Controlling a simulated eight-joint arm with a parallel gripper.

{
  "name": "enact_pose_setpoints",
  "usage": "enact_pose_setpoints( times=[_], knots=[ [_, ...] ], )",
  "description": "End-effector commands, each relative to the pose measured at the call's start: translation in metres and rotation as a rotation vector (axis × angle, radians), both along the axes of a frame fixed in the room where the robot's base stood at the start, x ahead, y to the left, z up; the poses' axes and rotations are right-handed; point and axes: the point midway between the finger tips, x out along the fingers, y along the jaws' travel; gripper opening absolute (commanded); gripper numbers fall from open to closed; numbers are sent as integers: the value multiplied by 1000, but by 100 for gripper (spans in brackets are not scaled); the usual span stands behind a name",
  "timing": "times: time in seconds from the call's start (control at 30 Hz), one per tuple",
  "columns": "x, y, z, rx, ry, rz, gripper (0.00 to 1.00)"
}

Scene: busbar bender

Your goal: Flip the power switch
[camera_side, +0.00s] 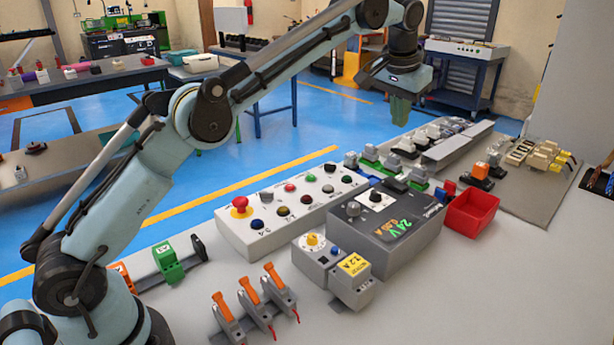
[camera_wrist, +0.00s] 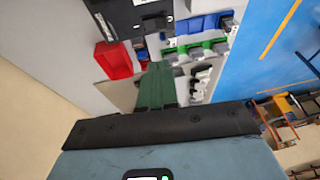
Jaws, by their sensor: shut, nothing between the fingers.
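A dark grey power supply box (camera_side: 400,245) with a "24V" label stands on the bench right of centre in the side view. Its top carries a grey knob (camera_side: 353,209), a white plate with a black knob (camera_side: 375,197), and a dark raised part (camera_side: 396,184) near its back edge. I cannot tell which of these is the power switch. Part of the dark box shows at the top of the wrist view (camera_wrist: 125,14). My gripper (camera_side: 401,112) is shut and empty, high above the bench behind the box. Its green fingers also show in the wrist view (camera_wrist: 158,68).
A red bin (camera_side: 472,213) stands right of the box; it also shows in the wrist view (camera_wrist: 114,60). A white button panel (camera_side: 275,225) with a red mushroom button stands to the left. Smaller grey boxes (camera_side: 330,268) and orange-handled levers (camera_side: 255,300) are in front. Rail-mounted parts (camera_side: 385,160) lie behind.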

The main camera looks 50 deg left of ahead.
Motion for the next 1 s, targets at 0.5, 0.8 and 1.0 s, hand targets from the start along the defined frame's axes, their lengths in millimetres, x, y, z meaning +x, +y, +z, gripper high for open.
enact_pose_setpoints(
  times=[0.5,0.8,1.0],
  knots=[
    [8,-6,-20,16,28,9,0],
    [9,-6,-21,16,28,9,0],
    [14,-4,-31,15,28,8,0]
  ],
)
